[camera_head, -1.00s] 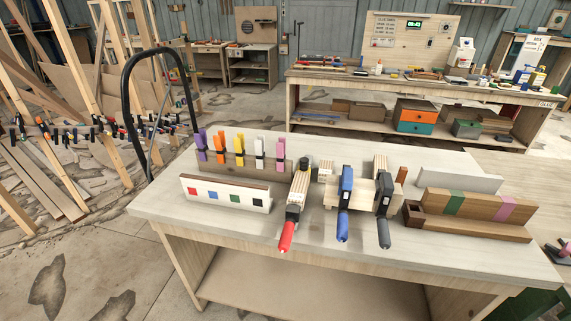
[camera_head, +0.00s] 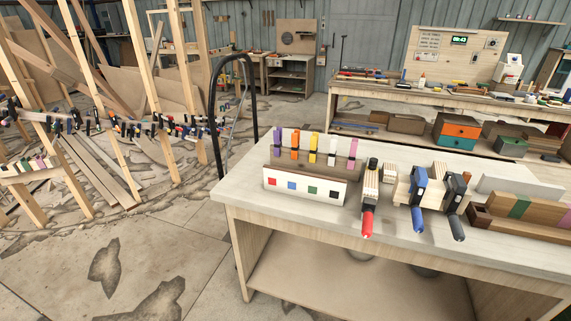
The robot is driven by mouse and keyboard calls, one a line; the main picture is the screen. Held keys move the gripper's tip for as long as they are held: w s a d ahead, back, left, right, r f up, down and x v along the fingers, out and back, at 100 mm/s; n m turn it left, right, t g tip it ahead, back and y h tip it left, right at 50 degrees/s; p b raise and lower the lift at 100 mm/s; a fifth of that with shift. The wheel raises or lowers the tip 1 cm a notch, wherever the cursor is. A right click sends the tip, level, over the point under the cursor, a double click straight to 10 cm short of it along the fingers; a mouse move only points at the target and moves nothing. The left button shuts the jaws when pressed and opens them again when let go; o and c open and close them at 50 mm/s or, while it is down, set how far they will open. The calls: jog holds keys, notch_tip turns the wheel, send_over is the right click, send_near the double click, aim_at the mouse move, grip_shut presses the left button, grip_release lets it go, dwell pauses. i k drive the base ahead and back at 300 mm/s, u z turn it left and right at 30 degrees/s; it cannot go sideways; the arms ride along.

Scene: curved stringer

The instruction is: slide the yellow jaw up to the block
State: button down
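No yellow clamp jaw can be made out. A small yellow clip (camera_head: 313,149) stands in a row of coloured clips on the near bench (camera_head: 235,193). Three bar clamps lie beside the row, handles toward the front edge: one with a red handle (camera_head: 367,222), one with a blue handle (camera_head: 418,218) and one with a dark grey handle (camera_head: 457,228). A pale wooden block (camera_head: 403,194) sits at the blue clamp; whether the jaws touch it is too small to tell. My gripper is not in view.
A white strip with coloured squares (camera_head: 303,190) stands before the clips. Wooden pieces with green and pink bands (camera_head: 540,210) lie at the right. A timber frame with several clamps (camera_head: 128,130) stands at the left. Concrete floor (camera_head: 190,235) is open between frame and bench.

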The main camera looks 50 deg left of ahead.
aim_at(372, 165)
jog(key=u, duration=1.9)
jog(key=i, duration=1)
